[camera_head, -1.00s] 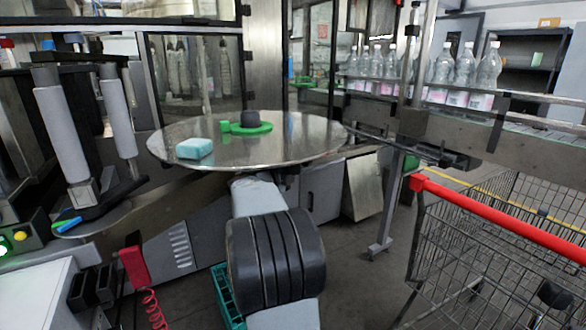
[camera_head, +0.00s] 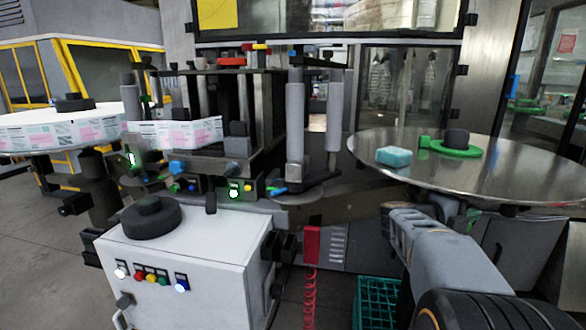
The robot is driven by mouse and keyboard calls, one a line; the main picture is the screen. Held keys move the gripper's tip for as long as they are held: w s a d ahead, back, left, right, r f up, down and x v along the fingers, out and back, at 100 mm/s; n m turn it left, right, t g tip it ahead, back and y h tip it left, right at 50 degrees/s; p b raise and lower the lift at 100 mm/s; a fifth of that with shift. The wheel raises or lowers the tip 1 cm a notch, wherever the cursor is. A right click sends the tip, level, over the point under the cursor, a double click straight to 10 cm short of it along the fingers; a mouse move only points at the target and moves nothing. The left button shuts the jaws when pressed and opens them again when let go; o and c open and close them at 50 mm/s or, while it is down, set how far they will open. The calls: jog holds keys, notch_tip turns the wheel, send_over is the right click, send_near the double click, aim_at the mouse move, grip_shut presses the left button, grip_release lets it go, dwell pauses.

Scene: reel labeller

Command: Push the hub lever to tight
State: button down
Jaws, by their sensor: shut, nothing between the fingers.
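A round steel disc table (camera_head: 480,180) is at the right. At the left, a large label reel (camera_head: 60,130) has a dark hub (camera_head: 73,103) on top. Small blue handles show on the labeller, one near its middle (camera_head: 177,168) and one lower right (camera_head: 278,190). I cannot tell which part is the hub lever, nor its setting. My arm rises from the lower right towards the disc's underside; my gripper is not visible.
A white cabinet (camera_head: 190,255) with coloured buttons stands in front at lower left. A pale blue block (camera_head: 394,156) lies on the disc. A red coiled cord (camera_head: 310,295) hangs beside a green crate (camera_head: 378,300). The floor at far left is clear.

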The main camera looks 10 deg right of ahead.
jog(key=w+a+f+n+t+y, duration=0.2)
jog(key=w+n+t+y, duration=0.1)
jog(key=w+n+t, duration=0.25)
jog(key=w+a+f+n+t+y, duration=0.2)
jog(key=w+a+n+t, duration=0.1)
jog(key=w+n+t, duration=0.3)
jog(key=w+a+f+n+t+y+p, duration=0.15)
jog(key=a+n+y+p, duration=0.25)
jog(key=a+n+y, duration=0.45)
jog(key=s+a+f+n+g+y+p, duration=0.1)
jog(key=s+a+n+g+y+p, duration=0.2)
jog(key=s+a+n+p, duration=0.25)
jog(key=s+a+f+n+g+y+p, duration=0.1)
jog(key=s+a+n+g+y+p, duration=0.1)
jog(key=s+a+n, duration=0.55)
jog(key=s+a+r+n+g+p, duration=0.3)
jog(key=s+a+r+p, duration=0.3)
jog(key=s+r+p, duration=0.1)
jog(key=shift+a+r+n+p, duration=0.4)
jog(key=shift+p, duration=0.2)
jog(key=shift+s+h, duration=0.1)
jog(key=shift+h, duration=0.15)
